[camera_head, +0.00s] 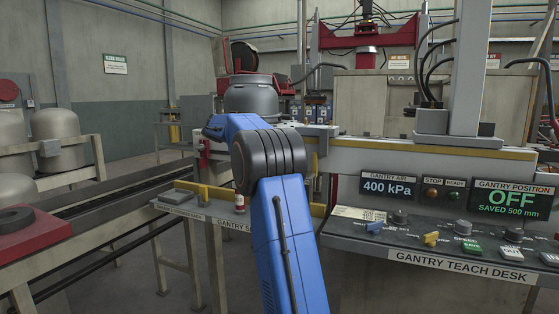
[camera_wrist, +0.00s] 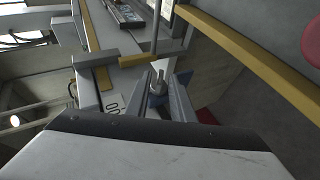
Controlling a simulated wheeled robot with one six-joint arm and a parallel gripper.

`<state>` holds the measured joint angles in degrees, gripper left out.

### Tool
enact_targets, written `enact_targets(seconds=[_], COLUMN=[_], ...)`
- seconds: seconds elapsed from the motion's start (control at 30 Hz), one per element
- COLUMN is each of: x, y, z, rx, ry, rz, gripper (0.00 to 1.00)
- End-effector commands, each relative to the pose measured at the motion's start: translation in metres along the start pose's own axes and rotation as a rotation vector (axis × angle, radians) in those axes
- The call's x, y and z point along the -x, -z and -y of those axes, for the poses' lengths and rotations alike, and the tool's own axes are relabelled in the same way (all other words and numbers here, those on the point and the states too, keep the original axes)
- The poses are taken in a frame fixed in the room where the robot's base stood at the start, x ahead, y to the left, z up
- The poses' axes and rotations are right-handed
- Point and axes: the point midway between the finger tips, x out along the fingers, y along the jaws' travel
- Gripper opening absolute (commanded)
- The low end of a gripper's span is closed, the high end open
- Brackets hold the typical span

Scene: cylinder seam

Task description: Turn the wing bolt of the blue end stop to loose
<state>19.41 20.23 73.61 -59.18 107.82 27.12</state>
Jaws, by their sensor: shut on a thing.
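In the wrist view my gripper (camera_wrist: 160,97) reaches forward with its two grey fingers close together around a small part. A grey wing bolt (camera_wrist: 158,80) shows at the fingertips, and a bit of the blue end stop (camera_wrist: 152,101) shows between the fingers. The fingers hide much of both, so I cannot tell how far the bolt is turned. In the head view my blue arm stretches away from me and hides the gripper, the bolt and most of the end stop's surroundings.
The gantry teach desk (camera_head: 440,246) stands at the right, with knobs and a display (camera_head: 504,198) reading OFF. A small stand with a yellow rail (camera_head: 205,190) is left of my arm. A grey cylinder (camera_head: 251,96) stands behind it. A yellow-edged beam (camera_wrist: 250,55) runs close right in the wrist view.

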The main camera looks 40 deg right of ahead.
Motion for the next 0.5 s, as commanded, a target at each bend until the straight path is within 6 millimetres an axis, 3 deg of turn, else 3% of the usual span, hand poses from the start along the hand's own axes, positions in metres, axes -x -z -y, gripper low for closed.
enact_targets(seconds=[0.5], x=[-0.0027], y=[-0.0006], z=[0.0101], rx=[0.128], ry=[-0.295], rz=[0.002], gripper=[0.0])
